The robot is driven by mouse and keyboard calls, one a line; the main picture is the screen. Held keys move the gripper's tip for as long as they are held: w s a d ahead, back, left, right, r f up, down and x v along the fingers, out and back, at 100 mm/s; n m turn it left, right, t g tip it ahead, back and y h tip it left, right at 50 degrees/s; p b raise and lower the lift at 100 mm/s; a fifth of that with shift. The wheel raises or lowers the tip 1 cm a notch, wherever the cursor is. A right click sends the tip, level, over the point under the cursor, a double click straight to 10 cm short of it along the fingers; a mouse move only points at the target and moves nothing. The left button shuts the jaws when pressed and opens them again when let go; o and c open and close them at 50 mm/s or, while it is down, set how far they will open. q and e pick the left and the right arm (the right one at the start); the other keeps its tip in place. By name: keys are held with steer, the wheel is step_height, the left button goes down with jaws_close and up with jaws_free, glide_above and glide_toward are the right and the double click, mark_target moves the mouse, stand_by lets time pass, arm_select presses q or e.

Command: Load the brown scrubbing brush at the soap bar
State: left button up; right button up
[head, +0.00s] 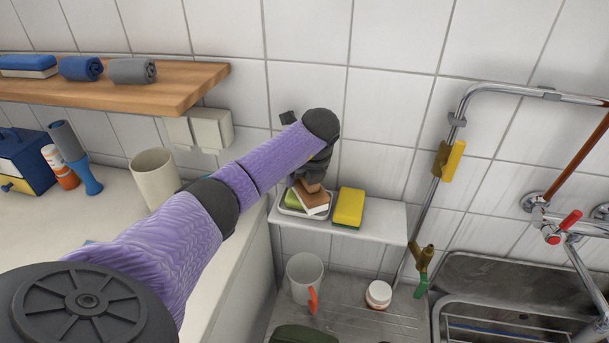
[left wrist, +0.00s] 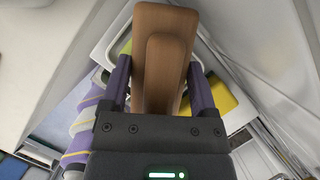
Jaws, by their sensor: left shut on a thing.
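My left gripper (head: 314,174) is shut on the brown scrubbing brush (head: 308,187). In the left wrist view the brush's wooden back and handle (left wrist: 165,60) fill the space between the two fingers. In the head view its pale bristle side faces down. It is tilted over a green soap bar (head: 292,200) lying in a white dish (head: 305,213) on a small wall shelf. Whether the bristles touch the soap cannot be told, as the brush and gripper hide part of it. My right gripper is not in view.
A yellow sponge (head: 349,206) lies just right of the dish on the white shelf (head: 385,221). Below are a clear mug (head: 303,275) and a small jar (head: 378,294). A tap pipe rises at the right. A wooden shelf (head: 165,88) with rolled cloths is at upper left.

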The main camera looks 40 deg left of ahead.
arm_select(q)
step_height(320, 180, up, 7)
steer(key=p, duration=0.5)
steer(key=shift+p, duration=0.3)
steer(key=shift+f, duration=0.1)
steer(key=shift+d, duration=0.1)
steer(key=d+m+t+h+b, duration=0.1)
steer(key=d+m+h+b, duration=0.2)
steer(key=d+m+h, duration=1.05)
steer(key=s+d+m+g+y+b, duration=0.1)
steer(key=s+d+m+g+y, duration=0.2)
steer(key=m, duration=1.4)
steer(key=s+d+m+g+y+b, duration=0.2)
steer(key=s+d+m+g+y, duration=0.2)
steer(key=m, duration=1.4)
steer(key=s+d+y, duration=0.2)
steer(key=s, duration=0.2)
steer(key=shift+f+m, duration=0.35)
steer(key=shift+f, duration=0.05)
